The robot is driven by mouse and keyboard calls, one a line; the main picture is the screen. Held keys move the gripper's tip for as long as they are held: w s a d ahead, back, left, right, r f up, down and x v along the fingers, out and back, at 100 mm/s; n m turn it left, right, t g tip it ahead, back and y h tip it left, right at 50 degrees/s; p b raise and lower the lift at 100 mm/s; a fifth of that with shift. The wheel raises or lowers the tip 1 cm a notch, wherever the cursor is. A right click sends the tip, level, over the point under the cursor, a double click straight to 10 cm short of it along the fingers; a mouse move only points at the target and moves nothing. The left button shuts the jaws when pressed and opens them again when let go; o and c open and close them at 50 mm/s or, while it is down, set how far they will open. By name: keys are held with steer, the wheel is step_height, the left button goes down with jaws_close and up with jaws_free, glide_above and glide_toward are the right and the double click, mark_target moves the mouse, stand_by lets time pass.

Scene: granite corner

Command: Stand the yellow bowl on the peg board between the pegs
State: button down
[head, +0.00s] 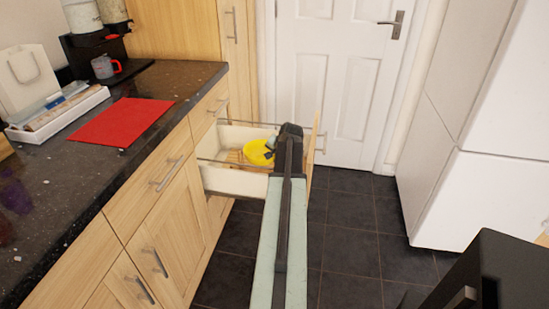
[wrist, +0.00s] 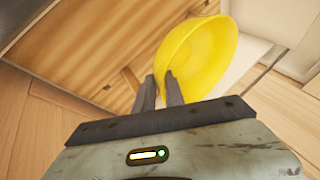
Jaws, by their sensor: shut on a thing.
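The yellow bowl (head: 257,153) is over the open drawer in the head view. In the wrist view the bowl (wrist: 208,55) appears tilted, with its rim between the two fingers of my gripper (wrist: 160,84). My gripper (head: 273,143) is shut on the bowl's edge. The wooden peg board (head: 234,157) lies in the drawer, partly hidden by the bowl and my arm. In the wrist view the board (wrist: 85,60) shows left of the bowl, with a short peg (wrist: 130,80) near the fingers. I cannot tell whether the bowl touches the board.
The open drawer (head: 233,181) has pale walls and side rails close around the bowl. A dark counter (head: 60,185) holds a red mat (head: 121,121), a white tray (head: 58,115) and a grey mug (head: 104,67). Dark floor tiles (head: 345,235) are clear to the right.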

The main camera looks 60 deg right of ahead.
steer(key=shift+f+b, duration=2.3)
steer(key=shift+f, duration=0.5)
steer(key=shift+r, duration=0.1)
steer(key=c, duration=1.3)
jaws_free()
step_height(320, 180, up, 12)
steer(key=p, duration=1.2)
steer(key=shift+r, duration=0.15)
steer(key=shift+f, duration=0.2)
